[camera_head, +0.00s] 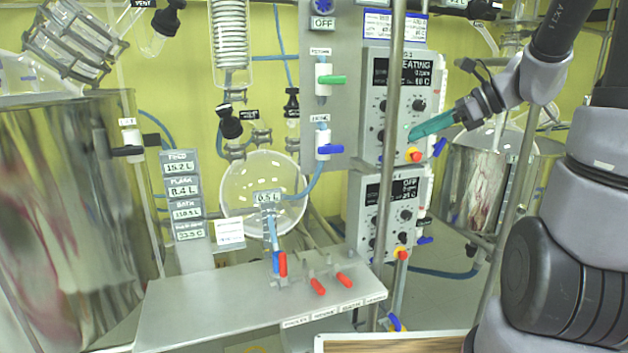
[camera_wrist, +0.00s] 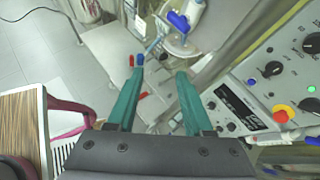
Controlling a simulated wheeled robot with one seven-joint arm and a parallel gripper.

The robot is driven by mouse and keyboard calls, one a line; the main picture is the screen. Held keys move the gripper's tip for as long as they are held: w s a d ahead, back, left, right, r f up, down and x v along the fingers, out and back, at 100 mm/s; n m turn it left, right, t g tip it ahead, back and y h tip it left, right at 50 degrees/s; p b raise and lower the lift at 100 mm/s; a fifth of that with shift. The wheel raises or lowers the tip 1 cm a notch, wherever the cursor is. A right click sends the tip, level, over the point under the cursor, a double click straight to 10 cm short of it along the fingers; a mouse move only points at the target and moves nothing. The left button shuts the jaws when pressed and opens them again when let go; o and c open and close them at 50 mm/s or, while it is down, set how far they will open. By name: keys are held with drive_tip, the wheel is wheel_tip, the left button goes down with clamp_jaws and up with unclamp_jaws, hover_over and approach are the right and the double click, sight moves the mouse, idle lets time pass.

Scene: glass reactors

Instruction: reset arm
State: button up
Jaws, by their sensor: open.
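My gripper (camera_head: 416,132) is at the right of the head view, in front of the upper control box with the "HEATING" display (camera_head: 402,105). Its teal fingers point left and slightly down. In the wrist view my gripper (camera_wrist: 157,75) shows two teal fingers spread apart, with nothing between them. Beyond the fingertips is the grey valve shelf (camera_wrist: 105,45). The fingers appear clear of the box, though the exact gap cannot be told.
A large glass reactor (camera_head: 75,190) stands at the left, and a smaller vessel (camera_head: 485,185) behind my arm. A lower control box (camera_head: 395,215) and a shelf (camera_head: 215,305) with red-handled valves are near. A vertical metal pole (camera_head: 387,180) stands close. A wooden-topped table (camera_wrist: 20,125) is left in the wrist view.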

drive_tip(key=s+r+n+h, duration=0.2)
drive_tip(key=s+n+h, duration=0.2)
drive_tip(key=n, duration=0.5)
drive_tip(key=s+d+r+n+t+h, duration=0.1)
drive_tip(key=s+r+n+h, duration=0.2)
drive_tip(key=s+n, duration=0.6)
drive_tip(key=shift+s+t+h, duration=0.3)
drive_tip(key=shift+h, duration=0.2)
